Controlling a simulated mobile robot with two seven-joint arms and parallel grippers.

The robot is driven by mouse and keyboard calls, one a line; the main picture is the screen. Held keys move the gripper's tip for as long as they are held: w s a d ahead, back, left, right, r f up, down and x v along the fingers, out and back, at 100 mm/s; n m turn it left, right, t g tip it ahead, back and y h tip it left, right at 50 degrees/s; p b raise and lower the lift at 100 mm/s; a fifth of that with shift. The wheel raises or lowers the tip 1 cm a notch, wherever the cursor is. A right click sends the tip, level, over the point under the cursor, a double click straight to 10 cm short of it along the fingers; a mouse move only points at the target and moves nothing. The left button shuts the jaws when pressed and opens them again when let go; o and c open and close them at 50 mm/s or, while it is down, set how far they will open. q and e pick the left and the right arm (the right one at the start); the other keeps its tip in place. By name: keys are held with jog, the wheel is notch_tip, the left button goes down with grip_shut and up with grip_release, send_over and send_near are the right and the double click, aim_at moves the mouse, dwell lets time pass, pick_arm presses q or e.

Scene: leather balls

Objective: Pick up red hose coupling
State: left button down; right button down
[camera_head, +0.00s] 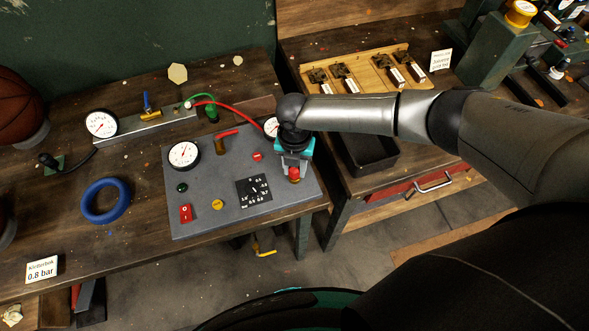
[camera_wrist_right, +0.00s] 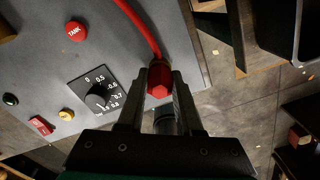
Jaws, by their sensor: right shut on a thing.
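The red hose coupling (camera_wrist_right: 160,80) sits between the fingertips of my right gripper in the right wrist view, with the red hose (camera_wrist_right: 140,28) running from it to the top edge. My right gripper (camera_wrist_right: 160,86) is shut on it. In the head view my right gripper (camera_head: 291,167) is at the right side of the grey control panel (camera_head: 215,178), and the red coupling (camera_head: 294,174) shows at its fingertips. A dark cylindrical part (camera_wrist_right: 164,120) lies between the fingers. I cannot tell whether the coupling touches the panel. My left gripper is not in view.
The panel carries a gauge (camera_head: 184,155), a black dial plate (camera_head: 254,190), a red TANK button (camera_wrist_right: 76,31) and a red switch (camera_head: 186,213). A blue ring (camera_head: 106,201) lies left. A black tray (camera_head: 368,155) and a wooden board (camera_head: 370,75) are right.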

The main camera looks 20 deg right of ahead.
jog(key=shift+r, duration=0.15)
jog(key=shift+w+r, duration=0.1)
jog(key=shift+r, duration=0.55)
notch_tip(320, 180, up, 18)
jog(key=p, duration=0.1)
jog(key=shift+f+b, duration=2.85)
jog(key=shift+f, duration=3.7)
